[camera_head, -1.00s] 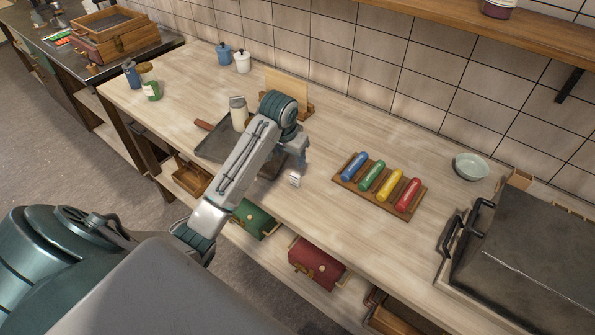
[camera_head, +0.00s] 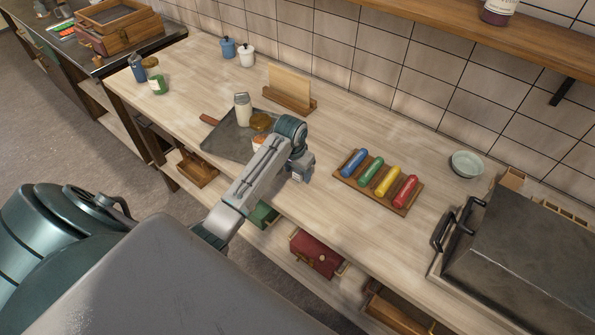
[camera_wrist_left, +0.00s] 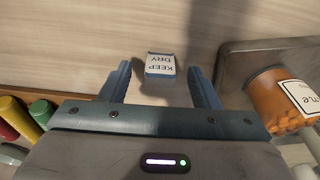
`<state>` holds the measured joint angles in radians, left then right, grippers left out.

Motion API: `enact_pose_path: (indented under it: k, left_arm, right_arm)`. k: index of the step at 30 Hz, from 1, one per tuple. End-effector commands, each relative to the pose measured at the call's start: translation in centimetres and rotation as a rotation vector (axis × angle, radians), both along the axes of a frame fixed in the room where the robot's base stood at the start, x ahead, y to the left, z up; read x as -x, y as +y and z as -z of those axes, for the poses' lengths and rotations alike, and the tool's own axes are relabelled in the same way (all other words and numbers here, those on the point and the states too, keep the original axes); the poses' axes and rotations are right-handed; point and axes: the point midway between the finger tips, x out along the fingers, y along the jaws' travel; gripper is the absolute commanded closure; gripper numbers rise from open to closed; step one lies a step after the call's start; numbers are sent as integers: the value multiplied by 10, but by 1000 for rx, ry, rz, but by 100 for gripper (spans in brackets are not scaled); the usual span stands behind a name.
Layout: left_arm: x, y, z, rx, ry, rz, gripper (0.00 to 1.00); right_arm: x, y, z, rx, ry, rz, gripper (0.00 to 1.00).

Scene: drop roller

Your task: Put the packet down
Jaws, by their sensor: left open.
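The packet (camera_wrist_left: 161,66) is a small white block with blue edges and the words KEEP DRY. In the left wrist view it sits between the two fingertips of my left gripper (camera_wrist_left: 159,72), with a gap on both sides. It appears to rest on the pale wooden worktop, with a shadow beside it. My left gripper is open. In the head view my left gripper (camera_head: 299,171) is low over the worktop, between the dark tray and the rack of coloured rollers; the packet is hard to make out there. My right gripper is not in view.
The dark tray (camera_head: 228,139) holds a white-capped jar (camera_head: 243,110) and amber jars. The roller rack (camera_head: 372,203) with blue, green, yellow and red rollers is to the right. A wooden card holder (camera_head: 290,100) stands behind. Worktop is clear behind the gripper.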

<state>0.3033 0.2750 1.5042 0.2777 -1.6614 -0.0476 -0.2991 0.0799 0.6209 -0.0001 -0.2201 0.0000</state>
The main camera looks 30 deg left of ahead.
Motion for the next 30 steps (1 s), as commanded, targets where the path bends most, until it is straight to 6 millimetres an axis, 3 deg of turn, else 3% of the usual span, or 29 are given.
enact_pose_path:
  k: [10,17,20,30]
  left_arm:
    - [-2,0,10,0,-2,0,44]
    - [-2,0,10,0,-2,0,89]
    - [-2,0,10,0,-2,0,94]
    - [-2,0,4,-1,-4,0,95]
  right_arm:
    - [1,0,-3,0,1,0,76]
    - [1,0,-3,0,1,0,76]
    - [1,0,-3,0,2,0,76]
    - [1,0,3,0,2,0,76]
